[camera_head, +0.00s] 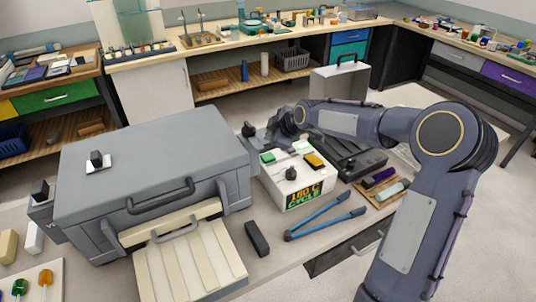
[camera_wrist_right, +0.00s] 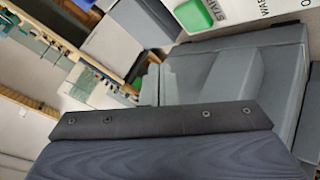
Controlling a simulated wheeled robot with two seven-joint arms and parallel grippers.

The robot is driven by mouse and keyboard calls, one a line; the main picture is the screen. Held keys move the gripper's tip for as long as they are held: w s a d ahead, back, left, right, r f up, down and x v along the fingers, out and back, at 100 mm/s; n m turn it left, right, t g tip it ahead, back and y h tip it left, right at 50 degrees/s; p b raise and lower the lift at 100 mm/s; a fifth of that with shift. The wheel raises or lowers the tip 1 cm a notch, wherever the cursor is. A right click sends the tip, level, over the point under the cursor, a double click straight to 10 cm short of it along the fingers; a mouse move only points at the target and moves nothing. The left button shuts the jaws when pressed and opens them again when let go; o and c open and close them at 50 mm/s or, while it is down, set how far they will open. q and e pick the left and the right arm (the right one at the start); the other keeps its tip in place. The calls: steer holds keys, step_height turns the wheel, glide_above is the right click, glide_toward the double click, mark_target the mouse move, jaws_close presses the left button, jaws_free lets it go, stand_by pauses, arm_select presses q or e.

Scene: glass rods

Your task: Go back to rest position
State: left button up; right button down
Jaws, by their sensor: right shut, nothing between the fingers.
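My right arm comes in from the right and reaches over the bench. Its gripper (camera_head: 262,134) is behind the white control box, near the right end of the large grey oven (camera_head: 150,150). The fingers are small in the head view and partly hidden by the wrist. In the right wrist view, the grey fingers (camera_wrist_right: 205,82) are shut with nothing held. The control box (camera_head: 318,192) has green and yellow buttons and a lit display reading 180 C CYCLE. A cream slatted tray (camera_head: 190,262) sticks out in front of the oven. My left gripper is out of view.
Blue-handled tongs (camera_head: 325,217) and a black block (camera_head: 257,238) lie on the bench before the control box. A dark case (camera_head: 347,160) and a small wooden tray (camera_head: 380,190) stand right of it, close to my arm. Open floor lies beyond the bench.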

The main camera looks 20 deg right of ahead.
stand_by(0.6)
steer(key=s+a+r+m+g, duration=0.1)
steer(key=s+a+r+m, duration=0.15)
steer(key=s, duration=0.75)
steer(key=s+a+r+m+g, duration=0.1)
steer(key=s+m, duration=0.3)
steer(key=s, duration=0.5)
steer(key=s+a+r+m, duration=0.1)
steer(key=s+a+m, duration=0.15)
steer(key=s, duration=0.75)
steer(key=s+a+f+m, duration=0.1)
steer(key=s+m, duration=0.1)
steer(key=s, duration=0.2)
steer(key=s+a+f+m+g+y, duration=0.1)
steer(key=s+f+m, duration=0.1)
steer(key=s, duration=0.3)
steer(key=shift+s+a+f+m, duration=0.2)
steer(key=shift+a+f+m, duration=0.1)
steer(key=shift+m, duration=0.1)
